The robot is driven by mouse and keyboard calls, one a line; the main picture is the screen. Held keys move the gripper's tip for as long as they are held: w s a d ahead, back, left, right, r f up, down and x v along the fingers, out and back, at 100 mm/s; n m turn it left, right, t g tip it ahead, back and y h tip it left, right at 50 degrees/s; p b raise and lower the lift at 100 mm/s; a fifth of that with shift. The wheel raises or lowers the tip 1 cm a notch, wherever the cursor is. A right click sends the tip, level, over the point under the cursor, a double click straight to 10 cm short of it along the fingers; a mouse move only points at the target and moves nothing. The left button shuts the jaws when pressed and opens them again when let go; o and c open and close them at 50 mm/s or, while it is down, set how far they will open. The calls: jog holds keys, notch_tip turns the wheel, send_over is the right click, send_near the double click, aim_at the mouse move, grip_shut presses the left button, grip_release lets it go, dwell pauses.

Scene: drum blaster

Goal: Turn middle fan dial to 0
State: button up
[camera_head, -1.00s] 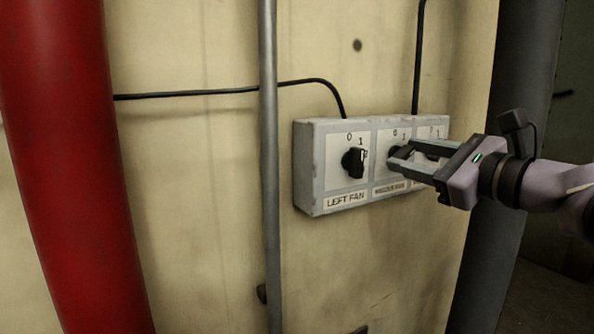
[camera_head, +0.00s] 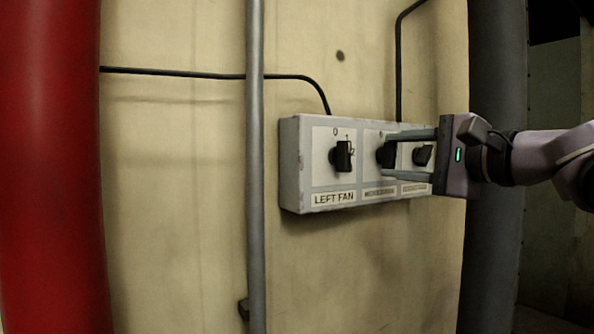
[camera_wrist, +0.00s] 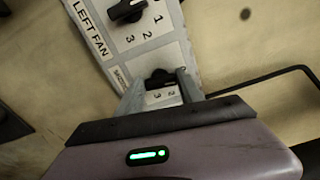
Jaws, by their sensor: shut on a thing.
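A grey switch box (camera_head: 290,165) is fixed to the wall and carries a row of three black dials. The middle dial (camera_head: 386,154) sits between the two fingers of my gripper (camera_head: 388,154), which are shut on it. In the wrist view the middle dial (camera_wrist: 158,78) shows between the fingertips of my gripper (camera_wrist: 160,90). Part of its scale is covered, so its setting cannot be read. The left fan dial (camera_head: 341,156) stands free, with 0, 1 and 2 marked around it. The right dial (camera_head: 422,155) shows between my gripper's fingers, nearer the palm.
A thin grey pipe (camera_head: 256,200) runs upright left of the box. A thick red pipe (camera_head: 50,160) stands farther left and a dark pipe (camera_head: 497,80) to the right. Black cables (camera_head: 200,75) run along the wall to the box. The wall below the box is mostly clear.

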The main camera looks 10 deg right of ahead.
jog(key=shift+f+n+b, duration=0.15)
jog(key=shift+n+b, duration=0.4)
jog(key=shift+n, duration=0.25)
jog(key=o, duration=1.4)
jog(key=b+v, duration=0.1)
jog(key=v, duration=1.6)
jog(key=shift+s, duration=0.2)
